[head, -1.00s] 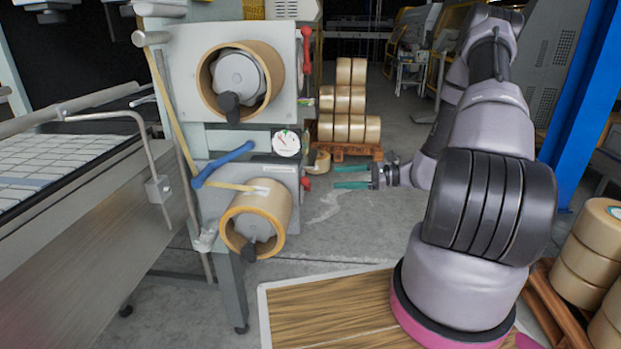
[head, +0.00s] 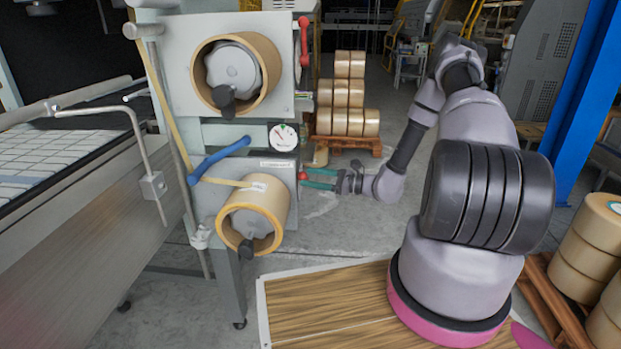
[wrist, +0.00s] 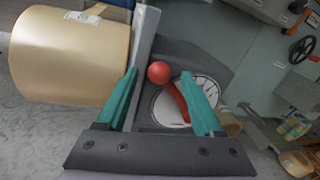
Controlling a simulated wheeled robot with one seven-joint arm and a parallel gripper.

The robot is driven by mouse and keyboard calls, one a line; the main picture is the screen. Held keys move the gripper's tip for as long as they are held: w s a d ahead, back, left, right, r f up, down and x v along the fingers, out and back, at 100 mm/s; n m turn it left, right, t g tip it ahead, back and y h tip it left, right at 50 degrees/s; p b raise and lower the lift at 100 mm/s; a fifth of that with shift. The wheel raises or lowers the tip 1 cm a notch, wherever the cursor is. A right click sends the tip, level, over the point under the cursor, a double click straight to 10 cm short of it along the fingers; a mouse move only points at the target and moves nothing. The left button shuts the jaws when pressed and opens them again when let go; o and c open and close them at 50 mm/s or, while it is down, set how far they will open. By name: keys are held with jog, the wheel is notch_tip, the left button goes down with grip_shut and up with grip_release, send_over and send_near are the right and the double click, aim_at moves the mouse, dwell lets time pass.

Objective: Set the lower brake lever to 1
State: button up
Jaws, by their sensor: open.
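The lower brake lever (wrist: 176,98) is red with a round knob (wrist: 158,72). In the wrist view it lies between the two green fingers, in front of a white dial plate (wrist: 170,110) with dark marks. My gripper (wrist: 164,95) is open around the lever, with a gap to each side of it. In the head view my gripper (head: 318,179) is at the right edge of the lower tape unit, and the red knob (head: 303,176) shows at the fingertips. The dial's numbers are too small to read, so I cannot tell the lever's setting.
The lower tape roll (head: 262,212) sits left of my gripper. Above are the upper roll (head: 262,62), a red upper lever (head: 304,40) and a round gauge (head: 283,137). Stacked rolls (head: 350,95) stand on a pallet behind.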

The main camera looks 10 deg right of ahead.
jog(key=shift+w+a, duration=0.2)
jog(key=shift+a, duration=0.2)
grip_shut()
dwell(1.2)
